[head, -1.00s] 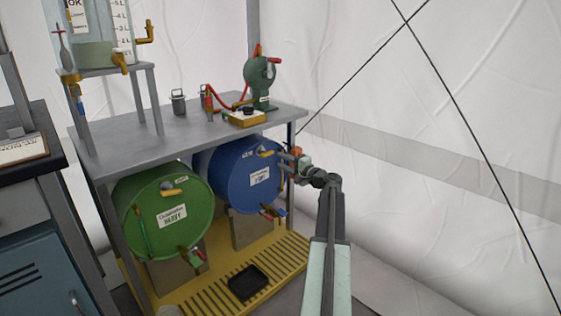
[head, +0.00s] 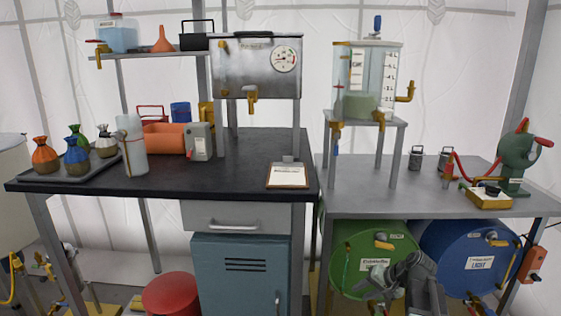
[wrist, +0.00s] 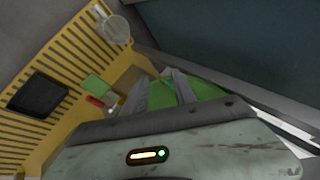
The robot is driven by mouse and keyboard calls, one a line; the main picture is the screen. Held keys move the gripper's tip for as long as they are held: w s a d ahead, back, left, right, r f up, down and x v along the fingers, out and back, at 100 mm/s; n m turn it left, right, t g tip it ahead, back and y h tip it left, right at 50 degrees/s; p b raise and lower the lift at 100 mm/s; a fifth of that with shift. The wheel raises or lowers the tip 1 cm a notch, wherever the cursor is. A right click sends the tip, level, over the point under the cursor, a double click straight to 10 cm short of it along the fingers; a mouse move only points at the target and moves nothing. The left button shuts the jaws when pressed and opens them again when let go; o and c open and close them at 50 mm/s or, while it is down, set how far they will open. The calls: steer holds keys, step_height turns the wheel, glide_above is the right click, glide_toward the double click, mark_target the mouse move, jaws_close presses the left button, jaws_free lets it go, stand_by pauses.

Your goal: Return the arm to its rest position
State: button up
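My arm (head: 418,272) is bent low at the bottom of the head view, in front of the green drum (head: 352,250). In the wrist view my gripper (wrist: 161,86) points toward the green drum (wrist: 208,86). Its two grey fingers stand apart with green showing between them, and nothing is held. The arm partly hides the green drum's front and its lower fittings. The blue drum (head: 455,248) lies to the right of the green one, under the grey bench.
A grey bench (head: 440,208) carries a clear tank (head: 365,75), a green pump (head: 515,160) and a yellow box. The black-topped bench (head: 230,172) with a blue cabinet (head: 240,270) stands left. A red stool (head: 170,295) is below. A yellow slatted base (wrist: 75,65) holds a black tray (wrist: 38,95).

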steer(key=s+a+r+n+g+h+p, duration=0.1)
steer(key=s+a+n+g+h+p, duration=0.45)
steer(key=s+a, duration=0.8)
step_height(320, 180, up, 37)
steer(key=p, duration=3.6)
steer(key=shift+d, duration=0.25)
steer(key=shift+w+f, duration=0.1)
steer(key=shift+f, duration=0.05)
